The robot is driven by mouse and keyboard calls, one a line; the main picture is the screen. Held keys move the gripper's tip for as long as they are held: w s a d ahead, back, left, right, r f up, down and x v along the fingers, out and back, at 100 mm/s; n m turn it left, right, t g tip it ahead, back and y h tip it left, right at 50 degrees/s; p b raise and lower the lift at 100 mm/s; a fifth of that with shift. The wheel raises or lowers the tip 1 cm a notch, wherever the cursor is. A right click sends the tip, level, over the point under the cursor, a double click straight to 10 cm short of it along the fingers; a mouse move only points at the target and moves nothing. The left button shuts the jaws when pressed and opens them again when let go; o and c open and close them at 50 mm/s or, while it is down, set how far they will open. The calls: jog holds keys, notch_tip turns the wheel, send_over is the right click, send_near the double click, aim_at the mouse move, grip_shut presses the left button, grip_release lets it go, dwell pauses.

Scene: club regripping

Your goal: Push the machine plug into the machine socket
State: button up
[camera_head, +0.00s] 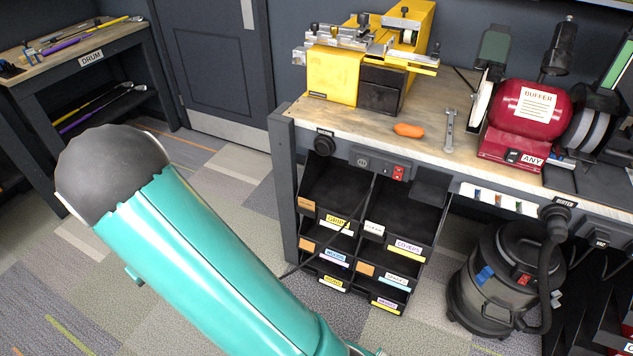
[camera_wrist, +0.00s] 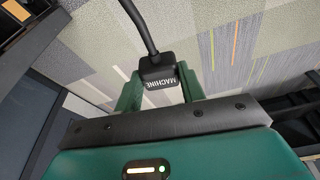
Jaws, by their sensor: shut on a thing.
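In the wrist view my gripper (camera_wrist: 160,90) is shut on a black plug (camera_wrist: 158,72) labelled MACHINE. The plug sits between the two green fingers, and its black cable (camera_wrist: 138,25) runs up out of the picture. In the head view the gripper and plug do not show; only my teal arm fills the lower left. A socket panel (camera_head: 380,163) with a round outlet and a red switch is on the bench's front edge, below the yellow machine (camera_head: 370,70). No label naming it the machine socket is readable. The wrist view shows no socket.
The workbench (camera_head: 470,110) carries an orange object (camera_head: 408,130), a wrench-like tool (camera_head: 449,130) and a red buffer (camera_head: 525,115). Bins (camera_head: 365,240) stand below, with a thin black cable across them. A vacuum (camera_head: 505,275) stands at right. Carpet (camera_head: 230,190) is open before the bench.

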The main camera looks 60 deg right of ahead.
jog(key=shift+w+f, duration=0.1)
jog(key=s+d+f+m+t+h, duration=0.15)
jog(key=d+m+t+h, duration=0.55)
jog(key=d, duration=2.6)
jog(key=s+d+r+m+g+h, duration=0.3)
jog(key=s+d+h, duration=0.4)
jog(key=s, duration=0.6)
jog(key=s+d+r+m+g+h, duration=0.3)
jog(key=s+d+m+h, duration=0.3)
jog(key=s+d, duration=0.6)
jog(key=shift+s+r+g+h, duration=0.45)
jog(key=shift+s+r, duration=0.2)
jog(key=shift+r, duration=0.2)
jog(key=shift+d, duration=0.2)
